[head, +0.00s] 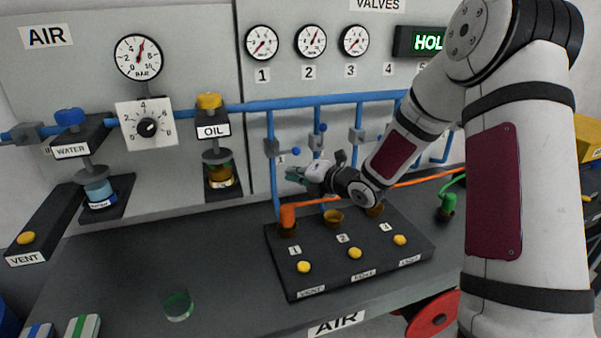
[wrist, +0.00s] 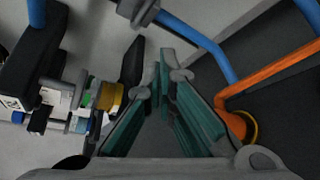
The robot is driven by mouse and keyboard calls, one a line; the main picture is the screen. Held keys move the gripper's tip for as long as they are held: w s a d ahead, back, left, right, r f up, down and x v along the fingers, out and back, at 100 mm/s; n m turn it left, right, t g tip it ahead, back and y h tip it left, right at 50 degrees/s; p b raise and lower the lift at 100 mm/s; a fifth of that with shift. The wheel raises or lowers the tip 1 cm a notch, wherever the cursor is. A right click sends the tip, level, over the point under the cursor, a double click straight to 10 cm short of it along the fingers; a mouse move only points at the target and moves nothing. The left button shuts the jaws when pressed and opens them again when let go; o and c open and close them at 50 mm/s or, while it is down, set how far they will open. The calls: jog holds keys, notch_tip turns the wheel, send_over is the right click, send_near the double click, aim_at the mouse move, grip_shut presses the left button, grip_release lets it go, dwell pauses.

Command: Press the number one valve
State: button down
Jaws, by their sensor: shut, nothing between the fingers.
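The number one valve (head: 271,147) is a grey block on a blue vertical pipe on the wall panel, with a small "1" label (head: 281,160) beside it and a blue ball knob (head: 295,151) to its right. My gripper (head: 290,174) is in front of the panel, below and slightly right of that valve, pointing left. Its teal fingers are shut and empty, and they also meet in the wrist view (wrist: 162,68). In the wrist view a grey fitting (wrist: 138,12) on a blue pipe lies just beyond the fingertips; I cannot tell which valve it belongs to.
An orange pipe (head: 288,216) enters a black box (head: 330,281) with yellow buttons numbered 1 to 3, below my gripper. The oil unit (head: 212,130) and water unit (head: 72,150) stand to the left. The bench front left holds a green-rimmed glass (head: 179,306).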

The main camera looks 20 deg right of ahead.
jog(key=w+p, duration=0.1)
jog(key=w, duration=0.5)
jog(key=shift+d+r, duration=0.25)
jog(key=shift+d, duration=0.2)
